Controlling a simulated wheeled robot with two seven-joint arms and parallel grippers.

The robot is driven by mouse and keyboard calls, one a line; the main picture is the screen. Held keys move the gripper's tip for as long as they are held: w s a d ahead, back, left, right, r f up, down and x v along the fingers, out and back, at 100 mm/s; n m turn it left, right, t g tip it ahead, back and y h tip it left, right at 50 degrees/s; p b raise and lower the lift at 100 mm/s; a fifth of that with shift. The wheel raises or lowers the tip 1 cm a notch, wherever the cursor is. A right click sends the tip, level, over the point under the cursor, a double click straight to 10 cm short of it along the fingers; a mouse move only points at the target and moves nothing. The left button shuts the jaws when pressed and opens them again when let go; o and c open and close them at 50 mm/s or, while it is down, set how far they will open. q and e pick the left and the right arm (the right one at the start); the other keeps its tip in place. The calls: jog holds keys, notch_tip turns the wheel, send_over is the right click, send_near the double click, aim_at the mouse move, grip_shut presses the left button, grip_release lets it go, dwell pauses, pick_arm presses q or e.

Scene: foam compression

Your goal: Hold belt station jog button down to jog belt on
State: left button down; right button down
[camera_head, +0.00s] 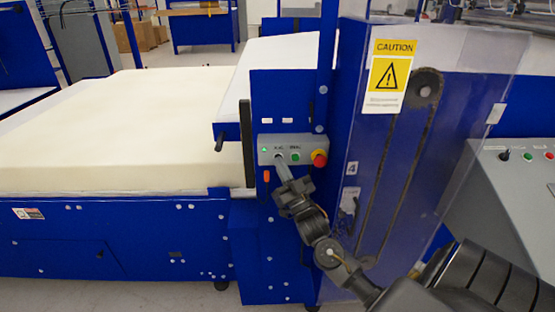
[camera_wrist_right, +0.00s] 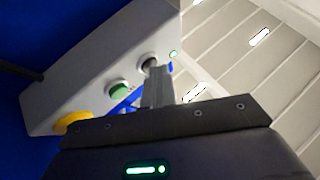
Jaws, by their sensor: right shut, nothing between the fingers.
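The belt station's grey control box (camera_head: 307,144) is mounted on the blue machine frame. Its dark button (camera_wrist_right: 150,62) sits between a lit green lamp (camera_head: 264,150) and a green button (camera_head: 296,157). My right gripper (camera_head: 281,163) is shut and empty, with its fingertips at the dark button. In the right wrist view the closed fingers (camera_wrist_right: 157,82) reach up to that button and partly hide it; contact looks close, but I cannot tell how far it is pressed. The belt under the foam is mostly hidden. My left gripper is not in view.
A red emergency stop (camera_head: 319,157) on a yellow base sits at the box's right end. A large cream foam block (camera_head: 120,125) lies on the bed at left. A clear guard with a caution sign (camera_head: 388,76) stands at right, beside another grey console (camera_head: 515,190).

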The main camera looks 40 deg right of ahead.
jog(key=shift+s+a, duration=0.1)
dwell(0.7)
jog(key=shift+s+a+p, duration=0.35)
jog(key=shift+s+a, duration=0.05)
jog(key=shift+s, duration=0.15)
jog(key=shift+s+a+p, duration=0.45)
jog(key=shift+s+a, duration=0.3)
jog(key=shift+s, duration=0.25)
jog(key=shift+s+a+p, duration=0.4)
jog(key=shift+s+a, duration=0.35)
jog(key=shift+s, duration=0.2)
